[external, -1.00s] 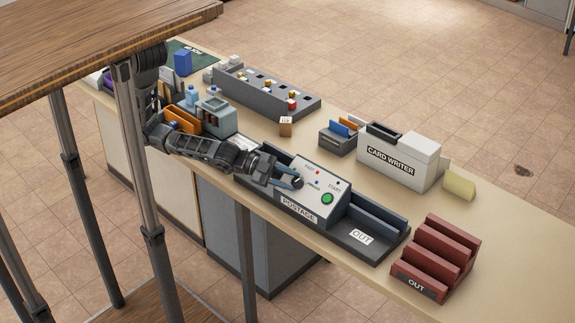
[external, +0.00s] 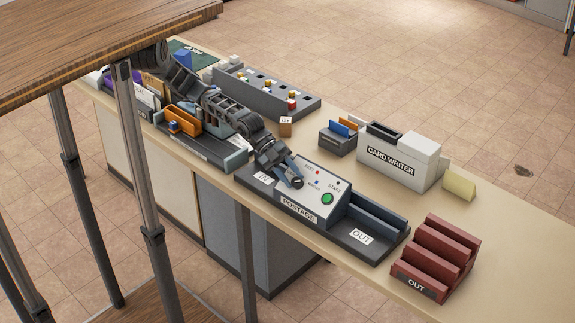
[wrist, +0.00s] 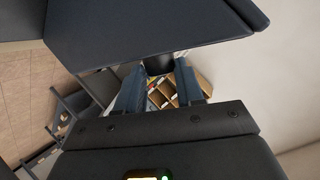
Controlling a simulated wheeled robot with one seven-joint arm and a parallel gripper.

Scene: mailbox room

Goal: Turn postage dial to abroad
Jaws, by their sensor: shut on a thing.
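The grey postage machine (external: 313,199) stands at the counter's front edge, with a sloped panel, small labels and a green START button (external: 327,198). Its dark dial (wrist: 158,65) sits between my two blue-grey fingertips in the wrist view. My gripper (external: 296,183) reaches down to the panel from the upper left and is shut on the dial. In the external view the gripper mostly hides the dial, so its pointer direction cannot be read. The label wording beside the dial is too small to read surely.
The machine's IN tray (external: 262,179) lies at its left and the OUT tray (external: 362,236) at its right. A card writer (external: 398,160) stands behind, a red OUT rack (external: 436,262) to the right. An orange holder (external: 183,122) and other desk items lie under my arm.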

